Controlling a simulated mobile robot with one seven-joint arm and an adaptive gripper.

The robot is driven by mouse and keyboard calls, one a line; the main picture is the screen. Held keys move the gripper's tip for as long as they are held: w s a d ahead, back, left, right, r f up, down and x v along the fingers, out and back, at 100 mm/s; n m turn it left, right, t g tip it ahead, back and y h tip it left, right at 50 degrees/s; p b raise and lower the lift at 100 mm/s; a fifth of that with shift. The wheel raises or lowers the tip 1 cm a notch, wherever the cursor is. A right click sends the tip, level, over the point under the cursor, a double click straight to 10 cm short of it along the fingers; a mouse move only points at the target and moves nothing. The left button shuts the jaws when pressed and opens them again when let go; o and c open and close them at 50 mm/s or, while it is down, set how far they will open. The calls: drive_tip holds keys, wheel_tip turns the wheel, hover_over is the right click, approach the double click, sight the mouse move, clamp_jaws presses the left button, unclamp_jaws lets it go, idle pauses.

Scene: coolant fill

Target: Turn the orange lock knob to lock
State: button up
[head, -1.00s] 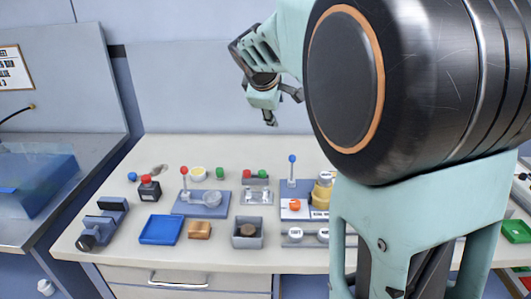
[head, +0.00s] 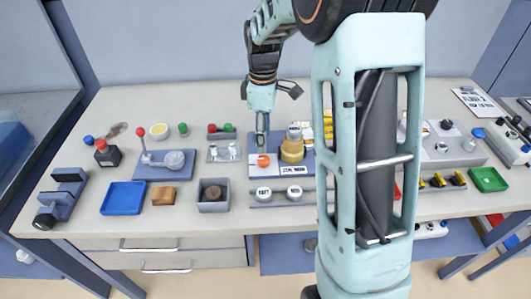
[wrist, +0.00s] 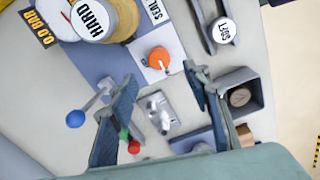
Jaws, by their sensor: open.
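The orange lock knob (head: 263,160) sits on a white plate on a blue-grey base panel, left of a yellow cylinder (head: 292,148). In the wrist view the knob (wrist: 158,58) shows whole near the top middle, with a small pale mark at its lower edge. The yellow cylinder's white cap there reads HARD (wrist: 91,18). My gripper (head: 262,128) is above and just behind the knob, pointing down. In the wrist view its two fingers (wrist: 163,82) are spread apart with nothing between them, and the knob lies beyond the tips, apart from them.
A blue-ball lever (wrist: 75,118) stands close to one finger in the wrist view. Round SOFT and HARD tokens (head: 279,196) lie on a rail in front of the panel. A grey box (head: 213,196) and a blue tray (head: 123,199) are to the left. My arm hides part of the right side.

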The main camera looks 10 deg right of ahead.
sight(264, 158)
wheel_tip(264, 158, down, 8)
drive_tip(key=shift+f, duration=0.1)
idle(0.4)
drive_tip(key=c, duration=1.1)
drive_tip(key=shift+c, duration=0.2)
